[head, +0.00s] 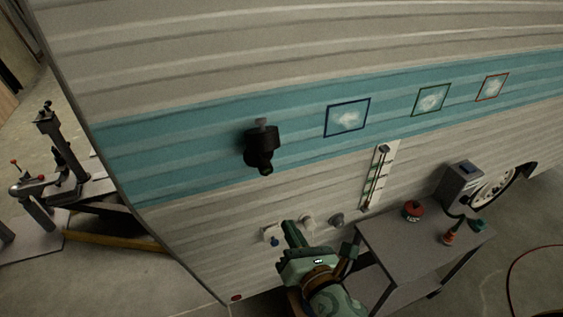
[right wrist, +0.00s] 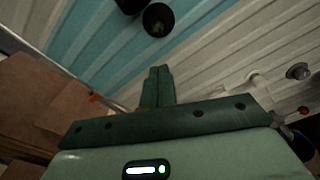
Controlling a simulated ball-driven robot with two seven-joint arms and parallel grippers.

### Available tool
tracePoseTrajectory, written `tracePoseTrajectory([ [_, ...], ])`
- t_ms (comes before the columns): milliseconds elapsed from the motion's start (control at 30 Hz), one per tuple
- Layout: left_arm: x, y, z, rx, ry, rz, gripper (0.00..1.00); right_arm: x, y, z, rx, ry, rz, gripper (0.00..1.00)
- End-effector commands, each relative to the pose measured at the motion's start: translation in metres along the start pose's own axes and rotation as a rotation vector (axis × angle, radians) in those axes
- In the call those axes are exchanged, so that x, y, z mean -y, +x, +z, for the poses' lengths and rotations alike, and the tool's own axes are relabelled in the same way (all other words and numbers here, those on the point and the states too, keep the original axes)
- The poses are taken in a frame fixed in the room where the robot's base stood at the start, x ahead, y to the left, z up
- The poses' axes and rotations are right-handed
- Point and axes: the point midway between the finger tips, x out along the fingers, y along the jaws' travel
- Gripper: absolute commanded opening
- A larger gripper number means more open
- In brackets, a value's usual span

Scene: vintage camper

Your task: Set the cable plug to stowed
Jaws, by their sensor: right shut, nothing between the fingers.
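A black plug-like fitting (head: 262,148), which I take to be the cable plug, is at the teal band of the camper wall, with a small grey piece above it. In the right wrist view a black round end (right wrist: 158,20) shows at the top, with another dark part at the picture's edge. Whether it is seated in a holder I cannot tell. My right gripper (head: 289,230) is below the black fitting, apart from it. Its green fingers (right wrist: 158,84) are together and empty. My left gripper is not in view.
Low on the wall are a white fitting with a blue knob (head: 272,235), a white fitting (head: 308,222) and a grey cap (head: 337,219). A grey table (head: 400,236) stands right of my right arm, bearing a grey box (head: 462,183). A black hitch stand (head: 62,145) is at left.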

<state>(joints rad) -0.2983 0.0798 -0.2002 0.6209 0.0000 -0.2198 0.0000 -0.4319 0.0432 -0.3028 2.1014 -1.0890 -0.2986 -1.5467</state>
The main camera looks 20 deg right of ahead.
Motion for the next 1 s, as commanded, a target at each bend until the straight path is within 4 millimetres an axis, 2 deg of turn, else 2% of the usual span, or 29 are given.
tracePoseTrajectory([
  [100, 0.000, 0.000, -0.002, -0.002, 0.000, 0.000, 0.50, -0.004, -0.001, 0.012, 0.034, -0.230, -0.002, 0.00],
  [200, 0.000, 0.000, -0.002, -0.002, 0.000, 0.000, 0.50, -0.003, 0.000, 0.014, 0.041, -0.366, -0.011, 0.00],
  [367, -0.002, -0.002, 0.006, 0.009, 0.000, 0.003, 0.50, -0.002, 0.003, 0.014, 0.040, -0.455, -0.015, 0.00],
  [467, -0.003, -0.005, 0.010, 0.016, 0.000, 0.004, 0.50, -0.002, 0.013, 0.015, 0.041, -0.459, -0.015, 0.00],
  [800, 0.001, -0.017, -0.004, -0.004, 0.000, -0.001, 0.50, -0.002, 0.082, 0.019, 0.041, -0.455, -0.015, 0.00],
  [1000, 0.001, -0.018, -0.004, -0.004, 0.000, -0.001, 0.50, -0.002, 0.118, 0.019, 0.039, -0.453, -0.015, 0.00],
])
